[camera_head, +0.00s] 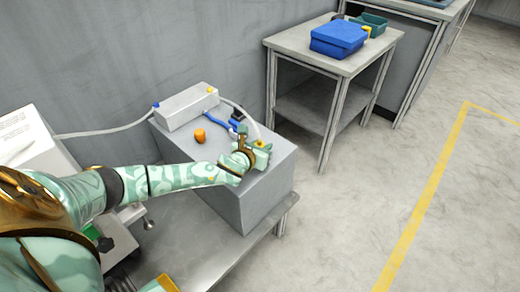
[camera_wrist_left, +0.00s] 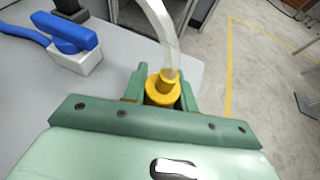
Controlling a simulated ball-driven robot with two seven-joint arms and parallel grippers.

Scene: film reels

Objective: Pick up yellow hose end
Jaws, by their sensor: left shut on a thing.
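The yellow hose end (camera_wrist_left: 163,92) is a stepped yellow fitting on a clear hose (camera_wrist_left: 163,30). It sits between the green fingers of my left gripper (camera_wrist_left: 160,98) in the left wrist view. In the head view, my left gripper (camera_head: 257,158) is at the right part of the grey block's top, shut on the yellow hose end (camera_head: 261,145), of which only a little shows. The hose curves from there back to the pale box. My right gripper is not in view.
The grey block (camera_head: 262,195) carries a pale box (camera_head: 187,107), an orange object (camera_head: 200,135) and a blue-handled part (camera_wrist_left: 70,38) on a white base. A side table (camera_head: 290,42) with a blue case (camera_head: 338,38) stands behind. Floor at right is clear.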

